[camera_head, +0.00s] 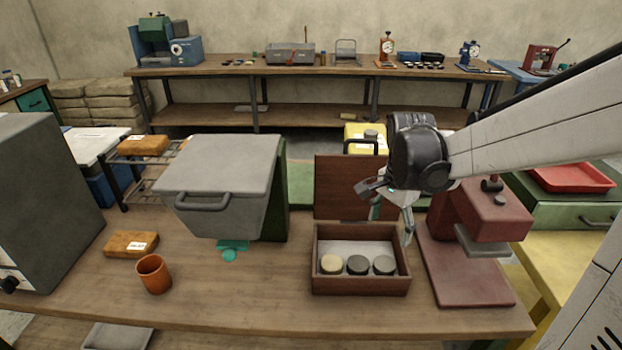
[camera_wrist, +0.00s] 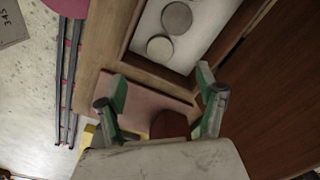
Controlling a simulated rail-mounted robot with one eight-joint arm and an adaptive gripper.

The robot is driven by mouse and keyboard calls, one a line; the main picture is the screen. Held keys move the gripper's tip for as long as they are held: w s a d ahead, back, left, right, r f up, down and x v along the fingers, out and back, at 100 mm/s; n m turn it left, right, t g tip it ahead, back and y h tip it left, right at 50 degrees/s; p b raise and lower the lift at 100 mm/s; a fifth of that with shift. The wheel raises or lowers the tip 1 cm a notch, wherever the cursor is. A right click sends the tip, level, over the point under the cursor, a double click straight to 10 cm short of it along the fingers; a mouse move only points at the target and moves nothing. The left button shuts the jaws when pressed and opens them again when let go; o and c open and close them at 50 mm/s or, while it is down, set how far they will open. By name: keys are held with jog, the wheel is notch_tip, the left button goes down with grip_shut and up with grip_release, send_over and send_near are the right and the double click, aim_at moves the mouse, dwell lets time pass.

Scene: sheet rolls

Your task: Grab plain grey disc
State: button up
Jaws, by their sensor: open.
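An open wooden box (camera_head: 361,286) on the workbench holds three discs in a row. The left one is a cream disc (camera_head: 331,264); the middle one is a dark grey disc (camera_head: 357,265); the right one is another grey disc (camera_head: 384,265). I cannot tell any markings on the two grey ones. In the wrist view two greyish discs (camera_wrist: 160,48) show in the box, beyond the fingertips. My gripper (camera_head: 392,218) is open and empty, above the back right of the box. Its two green-grey fingers are spread apart in the wrist view (camera_wrist: 160,84).
A dark red press (camera_head: 465,270) stands close to the box's right side. A brown board (camera_head: 340,188) stands upright behind the box. A grey lidded bin (camera_head: 222,185), an orange cup (camera_head: 154,274) and an orange package (camera_head: 131,244) are to the left. The bench between cup and box is clear.

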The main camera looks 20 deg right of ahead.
aim_at(384, 264)
jog(key=shift+m, duration=0.4)
jog(key=f, duration=0.5)
jog(key=f+b, duration=0.1)
jog(key=f, duration=0.4)
jog(key=d+f+b, duration=0.1)
jog(key=f, duration=0.4)
jog(key=shift+w, duration=0.25)
jog(key=c, duration=1.3)
jog(key=shift+o, duration=0.2)
jog(key=shift+r, duration=0.1)
